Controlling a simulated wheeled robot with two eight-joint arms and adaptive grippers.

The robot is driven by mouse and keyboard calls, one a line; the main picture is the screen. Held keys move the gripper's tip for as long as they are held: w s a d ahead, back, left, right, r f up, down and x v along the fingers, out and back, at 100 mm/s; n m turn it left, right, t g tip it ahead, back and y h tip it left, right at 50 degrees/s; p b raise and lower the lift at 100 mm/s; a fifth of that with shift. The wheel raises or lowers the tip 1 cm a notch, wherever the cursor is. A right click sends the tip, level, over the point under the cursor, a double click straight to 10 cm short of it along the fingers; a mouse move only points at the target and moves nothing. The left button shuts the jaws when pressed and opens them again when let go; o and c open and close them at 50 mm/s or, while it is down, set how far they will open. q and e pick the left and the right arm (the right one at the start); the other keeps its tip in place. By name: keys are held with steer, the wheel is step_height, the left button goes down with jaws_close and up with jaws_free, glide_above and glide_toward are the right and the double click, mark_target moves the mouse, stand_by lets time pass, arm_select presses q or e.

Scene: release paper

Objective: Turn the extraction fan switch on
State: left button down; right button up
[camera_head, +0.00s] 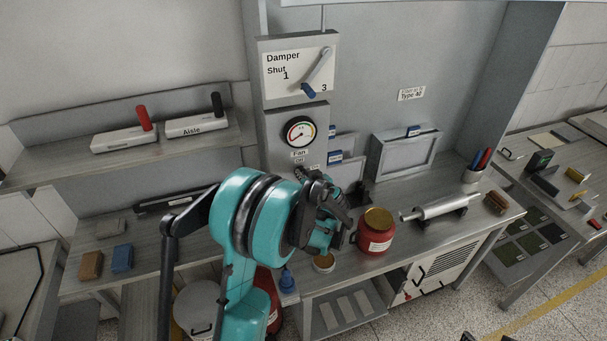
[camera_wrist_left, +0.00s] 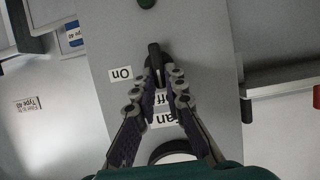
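The fan switch lever (camera_wrist_left: 154,58) is dark and sits on the grey panel (camera_head: 281,128) in the left wrist view, with its lower end in line with the partly hidden "Off" label (camera_wrist_left: 161,99). The "On" label (camera_wrist_left: 121,74) is to its left. My left gripper (camera_wrist_left: 157,86) has one finger on each side of the lever, with a gap still showing; contact is unclear. Small dark tips at the bottom edge may be my right gripper (camera_head: 488,338).
A round gauge (camera_head: 299,132) and damper lever (camera_head: 319,68) are above the switch. A red jar (camera_head: 375,236), metal roller (camera_head: 440,207) and pen cup (camera_head: 473,174) stand on the bench to the right. A shelf with two red- and black-handled switches (camera_head: 145,118) is at the left.

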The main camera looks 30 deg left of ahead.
stand_by(0.3)
arm_select(q)
steer(key=shift+w+d+f+m+g+y+b, duration=0.25)
steer(key=shift+m+g+y+b, duration=0.6)
steer(key=shift+m+b, duration=1.6)
steer(key=shift+w+d+f+m+g+y+b, duration=0.15)
steer(key=shift+w+f+m+g+y+b, duration=0.2)
steer(key=shift+m+y+b, duration=2)
steer(key=shift+w+d+f+m+g+y+b, duration=0.2)
steer(key=shift+f+m+g+y+b, duration=0.25)
steer(key=shift+m+b, duration=2.05)
steer(key=shift+r+n+b, duration=0.15)
steer(key=shift+n+b, duration=0.35)
steer(key=shift+b, duration=0.25)
steer(key=c, duration=1.6)
jaws_free()
steer(key=shift+a, duration=0.15)
